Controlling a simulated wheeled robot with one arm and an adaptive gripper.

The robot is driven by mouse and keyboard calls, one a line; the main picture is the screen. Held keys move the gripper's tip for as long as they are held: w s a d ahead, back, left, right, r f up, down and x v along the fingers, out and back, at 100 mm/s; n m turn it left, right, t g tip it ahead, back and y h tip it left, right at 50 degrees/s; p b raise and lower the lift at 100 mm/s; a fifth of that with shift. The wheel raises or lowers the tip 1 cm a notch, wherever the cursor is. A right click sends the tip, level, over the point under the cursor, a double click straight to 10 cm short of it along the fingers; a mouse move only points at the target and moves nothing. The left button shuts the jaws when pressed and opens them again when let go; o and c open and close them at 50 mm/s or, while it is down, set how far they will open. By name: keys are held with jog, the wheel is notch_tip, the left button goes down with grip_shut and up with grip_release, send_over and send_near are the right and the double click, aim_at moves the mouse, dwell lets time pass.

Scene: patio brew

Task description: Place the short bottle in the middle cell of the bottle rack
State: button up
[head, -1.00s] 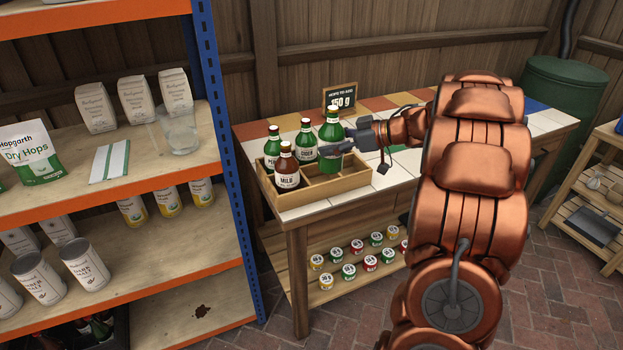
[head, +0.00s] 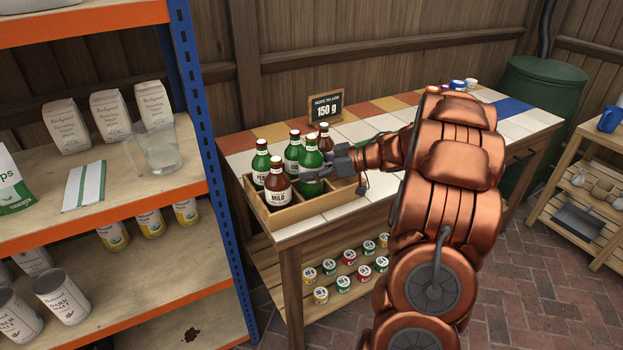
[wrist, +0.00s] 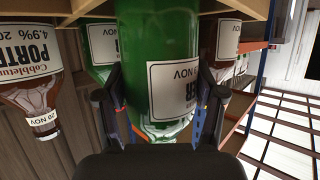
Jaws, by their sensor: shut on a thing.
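My gripper (head: 316,175) is shut on a green bottle (head: 312,159), which is upright. In the wrist view the same green bottle (wrist: 150,45) fills the middle between both fingers, its top toward the lower edge. Its lower part is down within the wooden bottle rack (head: 299,217), between the brown MILD bottle (head: 279,189) at the front left and an empty front right part. Whether its base touches the rack floor is hidden. Behind stand two green bottles (head: 260,168) (head: 293,150) and a brown bottle (head: 325,139), shown as PORTER in the wrist view (wrist: 32,60).
The rack stands at the near left end of the tiled table (head: 350,128). A chalkboard sign (head: 325,106) reading 150 g stands behind it. The orange and blue shelving (head: 214,180) rises close on the left. Several small tins (head: 348,256) sit on the lower shelf.

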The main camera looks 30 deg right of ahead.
jog(key=shift+f, duration=1.55)
jog(key=shift+f, duration=0.15)
jog(key=o, duration=1.7)
jog(key=shift+r, duration=0.2)
jog(key=v, duration=1.2)
jog(key=shift+a, duration=0.1)
